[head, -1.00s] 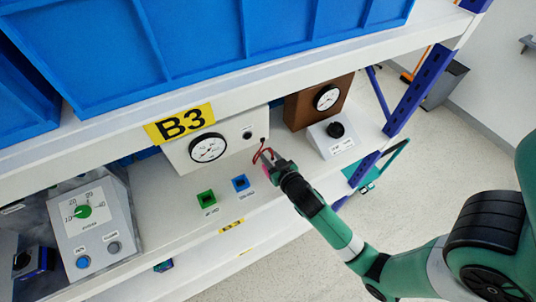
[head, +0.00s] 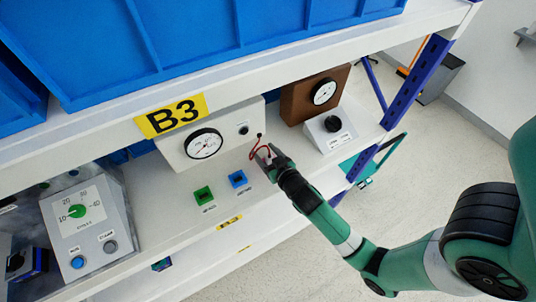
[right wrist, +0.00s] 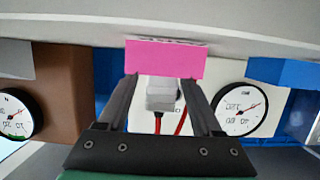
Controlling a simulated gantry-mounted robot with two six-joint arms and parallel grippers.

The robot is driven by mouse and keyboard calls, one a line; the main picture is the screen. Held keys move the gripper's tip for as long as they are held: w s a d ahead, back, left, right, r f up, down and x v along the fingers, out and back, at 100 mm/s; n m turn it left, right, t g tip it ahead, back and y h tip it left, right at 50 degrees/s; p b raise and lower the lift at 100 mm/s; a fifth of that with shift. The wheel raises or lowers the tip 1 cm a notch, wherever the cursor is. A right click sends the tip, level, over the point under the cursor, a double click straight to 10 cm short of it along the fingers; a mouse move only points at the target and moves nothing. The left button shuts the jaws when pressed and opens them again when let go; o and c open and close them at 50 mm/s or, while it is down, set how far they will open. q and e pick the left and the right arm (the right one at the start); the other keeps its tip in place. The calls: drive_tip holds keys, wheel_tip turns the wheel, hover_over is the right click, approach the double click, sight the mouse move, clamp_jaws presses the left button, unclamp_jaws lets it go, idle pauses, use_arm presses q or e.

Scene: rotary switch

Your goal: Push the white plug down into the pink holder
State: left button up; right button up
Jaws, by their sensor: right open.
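The pink holder (right wrist: 165,59) shows upper middle in the right wrist view, against the pale shelf surface. The white plug (right wrist: 160,94) is in line with it, just below it in that picture, with red leads (right wrist: 158,122) running from its end. I cannot tell how deep the plug sits in the holder. My right gripper (right wrist: 163,82) is open, one finger on each side of the plug, with gaps showing beside it. In the head view my right gripper (head: 268,160) is at the shelf's front part and hides the plug and most of the holder. My left gripper is not in view.
A white gauge box (head: 175,150) and a brown gauge box (head: 298,103) stand behind on the shelf. A black-knob box (head: 330,139) is to the right. Green (head: 203,195) and blue (head: 238,179) sockets lie left of my gripper. A shelf beam (head: 240,72) hangs above.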

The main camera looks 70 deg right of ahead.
drive_tip(key=v, duration=1.1)
drive_tip(key=shift+s+a+r, duration=0.1)
drive_tip(key=shift+s+r, duration=0.05)
drive_tip(key=shift+s, duration=0.05)
